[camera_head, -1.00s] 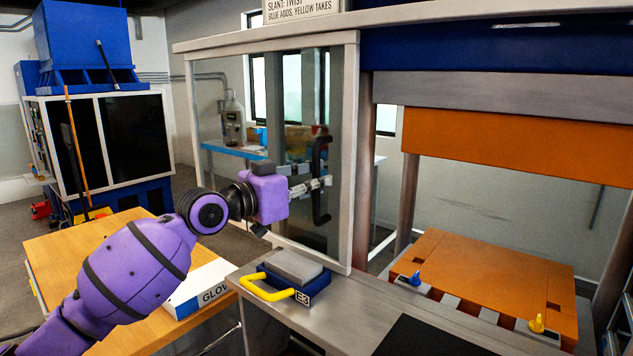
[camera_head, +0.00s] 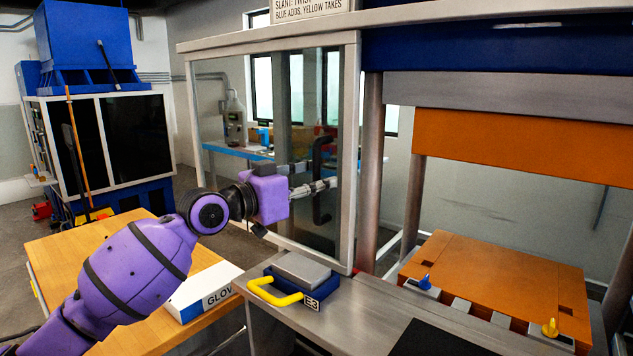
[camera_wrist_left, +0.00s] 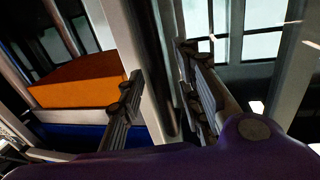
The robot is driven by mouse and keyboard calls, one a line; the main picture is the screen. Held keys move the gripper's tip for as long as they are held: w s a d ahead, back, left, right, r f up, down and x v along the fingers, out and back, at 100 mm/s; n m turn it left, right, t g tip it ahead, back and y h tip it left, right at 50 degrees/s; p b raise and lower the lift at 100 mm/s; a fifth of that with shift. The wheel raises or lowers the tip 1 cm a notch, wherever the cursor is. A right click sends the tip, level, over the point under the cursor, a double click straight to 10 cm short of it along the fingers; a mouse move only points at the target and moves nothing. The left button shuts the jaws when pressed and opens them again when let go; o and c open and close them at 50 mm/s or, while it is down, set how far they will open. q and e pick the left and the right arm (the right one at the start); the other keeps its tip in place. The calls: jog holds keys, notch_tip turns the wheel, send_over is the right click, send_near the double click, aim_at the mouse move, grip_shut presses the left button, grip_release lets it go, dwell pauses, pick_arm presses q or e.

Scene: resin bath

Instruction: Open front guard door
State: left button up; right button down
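The front guard door is a clear pane in a pale metal frame (camera_head: 349,150), standing left of the press opening. Its black upright handle (camera_head: 320,205) is near the right side of the pane. My left gripper (camera_head: 326,185) is at the handle, at about mid height. In the left wrist view its two fingers (camera_wrist_left: 160,105) are well apart, with a dark upright bar, seemingly the handle (camera_wrist_left: 164,75), between them. I cannot tell whether either finger touches it. My right gripper is not in view.
A metal bench with a blue E3 box (camera_head: 300,288) with a yellow handle stands below the door. A glove box (camera_head: 205,290) lies on the wooden table (camera_head: 150,325). The orange press block (camera_head: 500,270) is at right, with a grey pillar (camera_head: 369,170) beside the door.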

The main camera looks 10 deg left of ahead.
pick_arm(q)
jog(key=shift+a, duration=0.1)
jog(key=v, duration=1.2)
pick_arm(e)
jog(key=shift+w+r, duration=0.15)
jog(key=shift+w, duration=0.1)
